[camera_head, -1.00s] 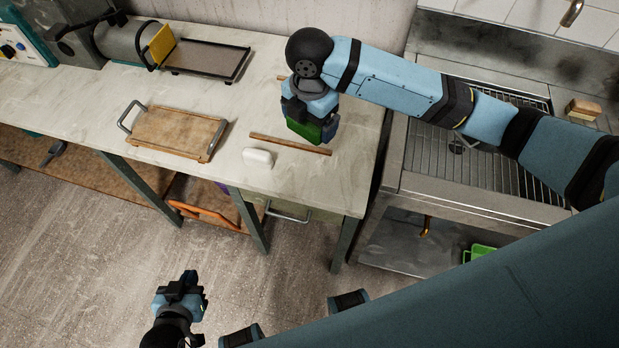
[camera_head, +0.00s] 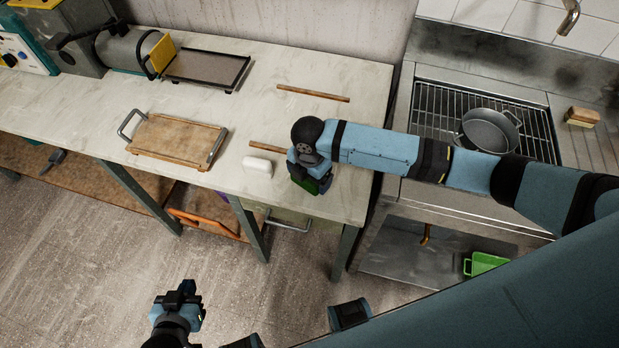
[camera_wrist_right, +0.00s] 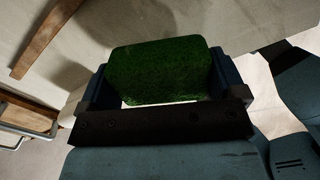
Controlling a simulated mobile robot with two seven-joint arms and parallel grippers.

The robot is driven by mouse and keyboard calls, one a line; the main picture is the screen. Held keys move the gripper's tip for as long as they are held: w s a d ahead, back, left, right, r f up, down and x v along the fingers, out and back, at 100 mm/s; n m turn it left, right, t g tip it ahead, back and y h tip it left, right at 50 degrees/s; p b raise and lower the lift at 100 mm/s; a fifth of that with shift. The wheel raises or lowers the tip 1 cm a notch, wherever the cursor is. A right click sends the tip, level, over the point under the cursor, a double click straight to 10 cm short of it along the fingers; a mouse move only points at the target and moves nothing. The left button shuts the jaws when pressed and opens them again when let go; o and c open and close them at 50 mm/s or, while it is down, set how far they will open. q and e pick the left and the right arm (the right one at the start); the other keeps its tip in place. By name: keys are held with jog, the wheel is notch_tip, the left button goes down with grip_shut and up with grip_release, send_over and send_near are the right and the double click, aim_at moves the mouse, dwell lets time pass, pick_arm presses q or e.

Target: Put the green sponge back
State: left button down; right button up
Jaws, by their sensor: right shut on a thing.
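The green sponge (camera_wrist_right: 160,72) is between the fingers of my right gripper in the right wrist view.
Two wooden strips lie on the worktable (camera_head: 330,205), one behind (camera_head: 312,93) and one partly covered by my right arm (camera_head: 268,147). A wooden tray (camera_head: 172,140) is left. A pot (camera_head: 488,130) stands on the rack at right. A green container (camera_head: 486,263) is on the lower shelf.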

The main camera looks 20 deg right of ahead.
jog(key=shift+f, duration=0.95)
jog(key=shift+f, duration=0.2)
jog(key=o, duration=0.5)
jog(key=shift+o, duration=0.2)
notch_tip(320, 180, up, 12)
jog(key=shift+r, duration=0.2)
